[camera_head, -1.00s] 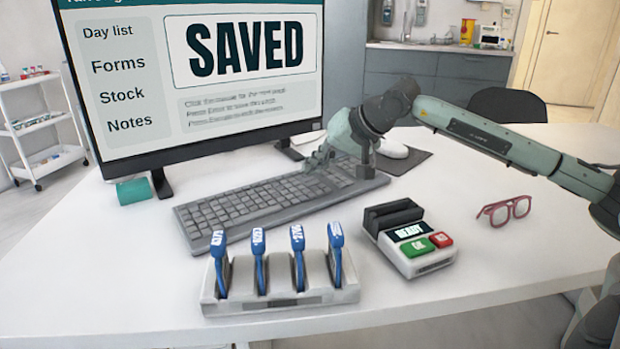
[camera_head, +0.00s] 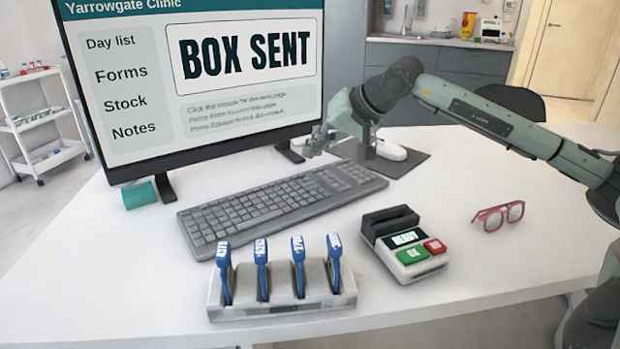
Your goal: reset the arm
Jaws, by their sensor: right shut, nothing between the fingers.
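My right arm comes in from the right side of the head view. Its gripper (camera_head: 316,146) is shut and empty, held above the desk between the monitor's lower right corner and the far right end of the keyboard. It appears apart from the keyboard. The grey keyboard (camera_head: 275,207) lies on the white desk (camera_head: 420,210). The monitor (camera_head: 240,103) shows the words BOX SENT. A white mouse (camera_head: 390,150) lies on a dark pad (camera_head: 412,163), partly behind the arm. My left gripper does not show.
A grey rack (camera_head: 283,309) with several blue-tagged items stands at the front. A card reader (camera_head: 404,246) with green and red buttons is right of it. Red glasses (camera_head: 499,215) lie further right. A teal object (camera_head: 139,195) is by the monitor. Desk between reader and glasses is clear.

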